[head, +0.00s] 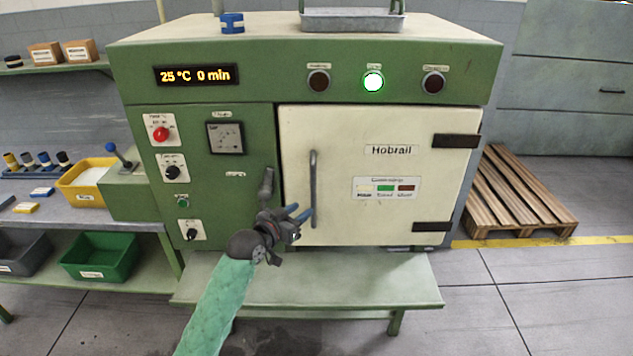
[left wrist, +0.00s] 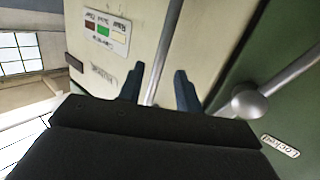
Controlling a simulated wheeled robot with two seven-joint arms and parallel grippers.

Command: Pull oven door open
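The cream oven door (head: 350,130) is on the right of the green oven (head: 240,135), hinged on its right side. It looks closed or nearly so; a dark line runs down its left edge. Its vertical grey bar handle (head: 313,180) is near that edge. My left gripper (head: 299,213) is at the lower part of the handle, with blue fingers. In the left wrist view, the left gripper (left wrist: 160,88) is open, with the handle (left wrist: 163,55) showing between its fingers. I cannot tell if either finger touches it. My right gripper is not in view.
A grey lever (head: 267,186) sits left of the door, close to my left gripper. A low green shelf (head: 350,285) juts out below the oven. A wooden pallet (head: 515,195) lies on the floor at right. Shelves with bins stand at left.

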